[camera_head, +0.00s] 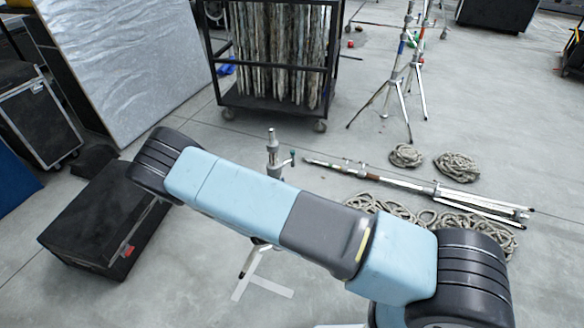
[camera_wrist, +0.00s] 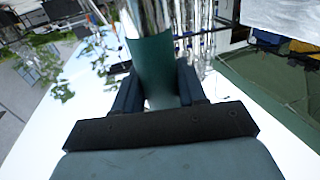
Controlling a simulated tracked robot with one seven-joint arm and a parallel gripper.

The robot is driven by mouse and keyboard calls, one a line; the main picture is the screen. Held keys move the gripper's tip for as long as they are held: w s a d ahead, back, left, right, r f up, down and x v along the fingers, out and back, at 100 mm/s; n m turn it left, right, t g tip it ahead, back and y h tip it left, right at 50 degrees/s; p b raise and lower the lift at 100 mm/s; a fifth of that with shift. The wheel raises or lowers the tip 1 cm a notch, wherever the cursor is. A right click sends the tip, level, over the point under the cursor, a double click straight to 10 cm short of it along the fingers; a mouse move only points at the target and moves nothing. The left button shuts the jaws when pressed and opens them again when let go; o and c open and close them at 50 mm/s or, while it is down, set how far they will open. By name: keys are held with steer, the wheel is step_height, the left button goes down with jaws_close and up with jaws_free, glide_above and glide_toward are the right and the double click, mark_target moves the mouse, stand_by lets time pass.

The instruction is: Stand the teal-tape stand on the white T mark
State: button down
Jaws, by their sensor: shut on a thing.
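The teal-tape stand (camera_head: 272,150) is upright in the head view, behind my arm, which hides its middle. Its top and a small teal part show above my arm, and a lower leg shows beneath. In the wrist view my gripper (camera_wrist: 157,75) is shut on the stand's teal-taped column (camera_wrist: 152,58), with one dark finger on each side. The white T mark (camera_head: 270,286) lies on the floor just below my arm. A foot of the stand reaches close to the mark. My arm hides the other feet, and I cannot tell whether they touch the floor.
A black case (camera_head: 100,225) sits on the floor at left. A wheeled rack of poles (camera_head: 270,108) stands behind. A folded stand (camera_head: 400,184) and coiled ropes (camera_head: 457,167) lie at right. Other tripod stands (camera_head: 400,85) stand farther back. Floor around the mark's lower side looks clear.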

steer(key=s+a+f+h, duration=0.1)
steer(key=s+a+f, duration=0.5)
steer(key=s+f, duration=0.5)
steer(key=shift+s+a+f+m, duration=0.15)
steer(key=shift+f+m, duration=0.25)
steer(key=shift+f, duration=1.45)
stand_by(3.3)
steer(key=c, duration=0.6)
jaws_free()
steer(key=shift+o, duration=0.2)
steer(key=shift+s+f, duration=0.1)
steer(key=shift+f, duration=0.05)
steer(key=s+a, duration=0.2)
steer(key=s, duration=1.1)
steer(key=shift+s+a, duration=0.15)
steer(key=shift+s, duration=0.1)
